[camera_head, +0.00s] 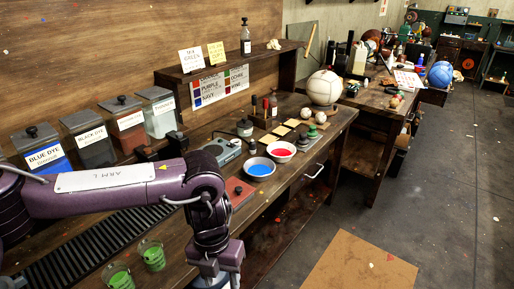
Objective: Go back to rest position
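My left arm, marked "ARM L", comes in from the left and bends down at the wrist in front of the workbench (290,190). My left gripper (222,272) points down at the bottom edge of the picture. Its fingertips are cut off or hidden, so I cannot tell whether it is open or holds anything. My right gripper is not in view.
Two green cups (151,254) stand left of my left gripper. A blue dye bowl (259,168) and a red dye bowl (281,151) sit farther along the bench, before a cream ball (324,87). Dye bins (43,149) line the back. The floor (440,190) at right is open.

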